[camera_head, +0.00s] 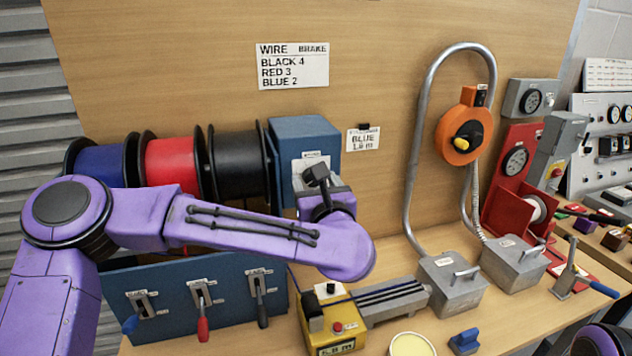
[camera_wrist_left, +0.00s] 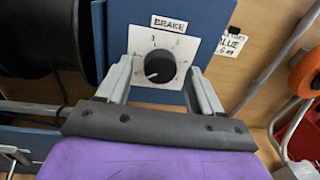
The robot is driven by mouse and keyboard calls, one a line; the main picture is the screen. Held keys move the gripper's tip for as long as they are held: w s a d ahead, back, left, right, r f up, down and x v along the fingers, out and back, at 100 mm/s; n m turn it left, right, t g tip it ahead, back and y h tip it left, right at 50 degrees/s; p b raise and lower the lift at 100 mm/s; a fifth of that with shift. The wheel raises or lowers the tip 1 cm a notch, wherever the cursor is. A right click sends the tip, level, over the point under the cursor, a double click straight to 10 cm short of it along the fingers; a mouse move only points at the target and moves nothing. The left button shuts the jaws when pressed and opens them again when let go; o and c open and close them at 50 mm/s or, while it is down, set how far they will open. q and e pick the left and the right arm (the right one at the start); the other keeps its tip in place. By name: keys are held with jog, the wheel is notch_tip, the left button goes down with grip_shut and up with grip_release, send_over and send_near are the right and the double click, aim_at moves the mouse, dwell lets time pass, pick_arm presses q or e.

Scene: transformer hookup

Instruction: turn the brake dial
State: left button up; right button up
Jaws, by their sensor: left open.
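The brake dial (camera_wrist_left: 160,67) is a round black knob on a white numbered plate under a BRAKE label (camera_wrist_left: 169,22), on the blue box (camera_head: 306,133). Its pale mark points to the lower left. The numbers are too small to read surely. My left gripper (camera_wrist_left: 162,84) is open, with one finger on each side of the knob in the wrist view; I cannot tell whether they touch it. In the head view my left gripper (camera_head: 317,178) is at the front of the box and hides the dial. My right gripper is not in view.
A sign (camera_head: 293,66) reads WIRE BRAKE, BLACK 4, RED 3, BLUE 2. A tag (camera_head: 363,139) reads BLUE. Blue, red and black spools (camera_head: 238,165) stand left of the box, above a panel of levers (camera_head: 202,310). A metal conduit (camera_head: 412,150) rises to the right.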

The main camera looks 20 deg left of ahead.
pick_arm(q)
jog(key=shift+w+f, duration=0.1)
jog(key=c, duration=1.1)
jog(key=shift+o, duration=0.2)
jog(key=shift+r+m+g+y+p, duration=0.2)
jog(key=shift+m+p, duration=0.7)
jog(key=shift+m, duration=2.2)
jog(key=shift+f+m+g+y+p, duration=0.1)
jog(key=shift+m+g+p, duration=0.55)
jog(key=shift+m, duration=2.45)
jog(key=shift+r+m+t+y+p, duration=0.15)
jog(key=shift+m+p, duration=1.05)
jog(key=shift+m, duration=1.9)
